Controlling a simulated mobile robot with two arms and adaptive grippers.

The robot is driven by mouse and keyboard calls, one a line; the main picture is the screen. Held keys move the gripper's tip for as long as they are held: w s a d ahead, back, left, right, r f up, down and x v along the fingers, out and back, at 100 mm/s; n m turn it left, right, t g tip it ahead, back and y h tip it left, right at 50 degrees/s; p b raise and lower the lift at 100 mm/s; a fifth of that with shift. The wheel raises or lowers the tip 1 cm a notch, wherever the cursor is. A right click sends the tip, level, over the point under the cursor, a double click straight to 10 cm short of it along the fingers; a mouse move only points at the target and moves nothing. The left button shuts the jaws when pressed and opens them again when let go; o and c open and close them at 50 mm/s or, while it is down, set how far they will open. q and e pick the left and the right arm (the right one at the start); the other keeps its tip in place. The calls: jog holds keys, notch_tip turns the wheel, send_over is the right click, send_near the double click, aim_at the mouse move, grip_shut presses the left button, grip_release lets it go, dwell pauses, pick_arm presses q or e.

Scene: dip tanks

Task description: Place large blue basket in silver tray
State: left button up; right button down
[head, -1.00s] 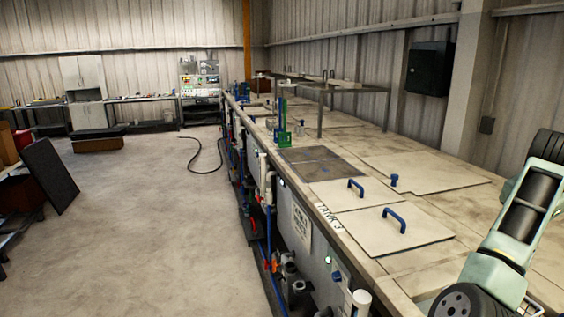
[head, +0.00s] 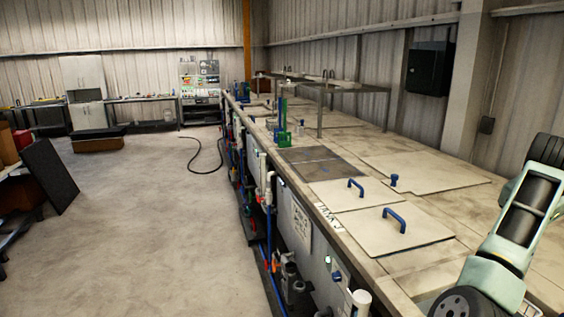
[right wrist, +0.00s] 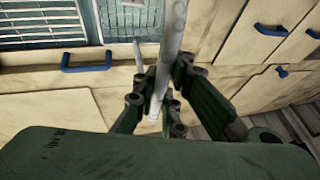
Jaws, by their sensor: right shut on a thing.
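In the right wrist view my right gripper (right wrist: 160,95) is shut on a pale grey rod (right wrist: 173,45), which runs up out of the top of the picture. I cannot tell whether this rod is the large blue basket's handle. Behind it, at the top left, lie a bluish mesh panel (right wrist: 40,18) and a second meshed opening (right wrist: 130,20) in the bench. Neither shows clearly enough to name as the blue basket. In the head view only my right arm shows, at the right edge, with its gripper out of the picture. I cannot make out a silver tray. My left gripper is not in view.
The long tank bench (head: 420,262) runs away from me, with lids bearing blue handles (head: 394,219) and a dark grey covered section (head: 312,163). A green stand (head: 282,134) and a metal rack (head: 345,87) stand farther along. The floor at left is clear in the middle.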

jog(key=shift+r, duration=0.65)
jog(key=shift+f, duration=0.4)
jog(key=shift+r, duration=0.5)
dwell(2.2)
jog(key=shift+w+d+r, duration=0.1)
jog(key=shift+d, duration=0.05)
